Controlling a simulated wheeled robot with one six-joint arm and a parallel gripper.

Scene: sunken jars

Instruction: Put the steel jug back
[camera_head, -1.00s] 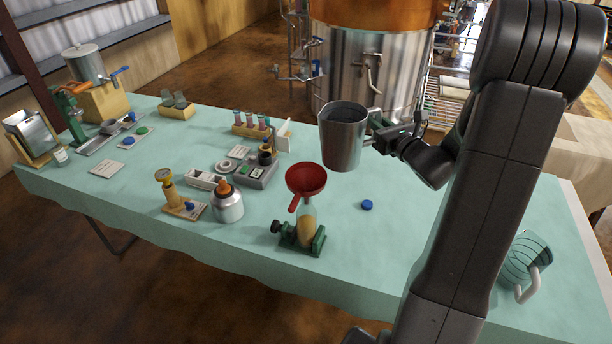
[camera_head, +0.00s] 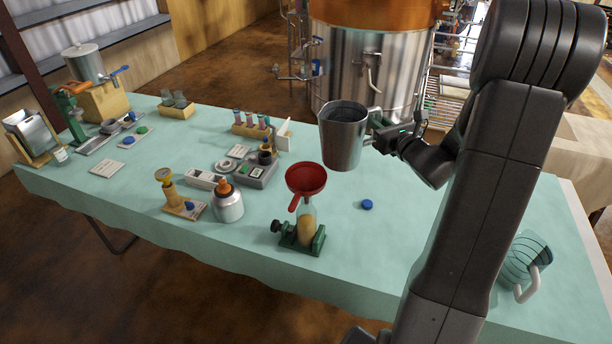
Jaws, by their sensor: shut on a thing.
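The steel jug (camera_head: 342,139) is a grey metal vessel with an open top. It hangs upright in the air above the far right part of the table, behind and right of the red funnel. My gripper (camera_head: 377,137) is shut on the jug at its right side, where the handle is. The fingertips are partly hidden against the jug and too small to see clearly. What is inside the jug cannot be made out beyond a dark interior.
A red funnel (camera_head: 306,177) sits in a bottle (camera_head: 306,222) held by a green clamp. A blue cap (camera_head: 367,204) lies on the green-covered table (camera_head: 385,250). A clear pitcher (camera_head: 522,262) stands at right. Test tubes (camera_head: 250,122) stand left of the jug. The table around the blue cap is clear.

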